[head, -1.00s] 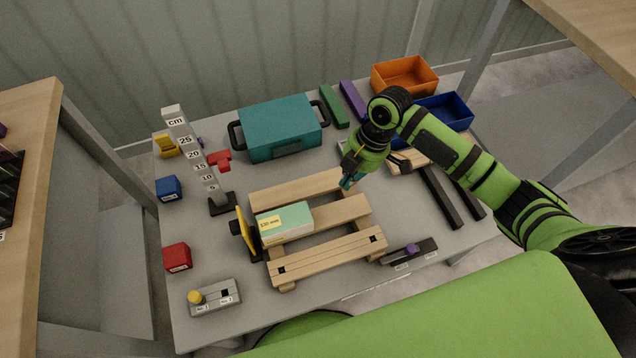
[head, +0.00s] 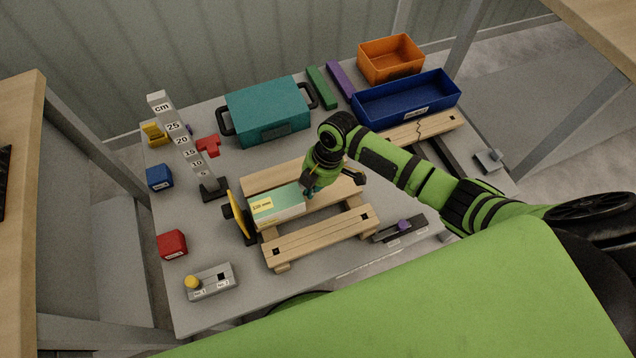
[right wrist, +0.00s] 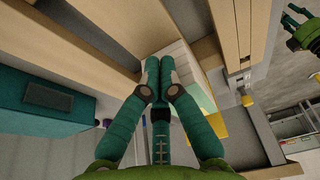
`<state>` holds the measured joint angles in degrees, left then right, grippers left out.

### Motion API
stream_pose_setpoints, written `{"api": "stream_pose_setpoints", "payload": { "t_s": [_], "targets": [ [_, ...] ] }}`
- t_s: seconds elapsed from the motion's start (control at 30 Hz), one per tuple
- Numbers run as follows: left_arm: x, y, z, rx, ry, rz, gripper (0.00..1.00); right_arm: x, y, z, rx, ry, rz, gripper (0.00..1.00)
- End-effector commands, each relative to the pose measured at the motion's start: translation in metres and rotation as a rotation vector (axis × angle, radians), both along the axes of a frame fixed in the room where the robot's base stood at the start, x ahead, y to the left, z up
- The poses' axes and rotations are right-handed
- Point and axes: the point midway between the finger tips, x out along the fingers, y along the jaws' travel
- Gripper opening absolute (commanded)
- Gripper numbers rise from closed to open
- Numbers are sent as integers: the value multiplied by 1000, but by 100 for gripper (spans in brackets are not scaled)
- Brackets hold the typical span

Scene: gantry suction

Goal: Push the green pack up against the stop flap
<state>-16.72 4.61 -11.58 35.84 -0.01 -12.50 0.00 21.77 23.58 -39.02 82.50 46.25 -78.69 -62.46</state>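The green pack (head: 283,205), with white sides and a yellow label, lies on the wooden slatted frame (head: 325,238). The yellow stop flap (head: 237,215) stands upright at the frame's left end, just beyond the pack's left end. I cannot tell whether they touch. My right gripper (head: 311,190) is at the pack's right end, fingers pointing down. In the right wrist view its teal fingers (right wrist: 160,65) are together with nothing between them, beside the pack (right wrist: 198,88). My left gripper (right wrist: 294,16) shows in that view's top right corner, fingers apart, away from the pack.
A teal case (head: 268,112) stands behind the frame, and a cm scale post (head: 187,145) behind the flap. Blue (head: 407,99) and orange (head: 391,60) bins are at the back right. A grey switch box (head: 210,282) and a red block (head: 172,244) are at the front left.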

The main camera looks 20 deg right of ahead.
Motion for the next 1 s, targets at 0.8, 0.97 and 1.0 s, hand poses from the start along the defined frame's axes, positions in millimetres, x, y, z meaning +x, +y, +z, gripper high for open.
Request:
{"api": "stream_pose_setpoints", "payload": {
  "t_s": [0.8, 0.97, 1.0],
  "targets": [
    [-11, 1, 6, 3, 19, 3, 40, -1, 34, 0, 2, 1, 0, 0],
    [-10, 2, 8, 3, 16, 4, 40, -2, 33, 1, 2, 1, -1, 0],
    [-9, 2, 10, 3, 16, 3, 40, -3, 33, 1, 1, 1, -1, 0]
  ]
}}
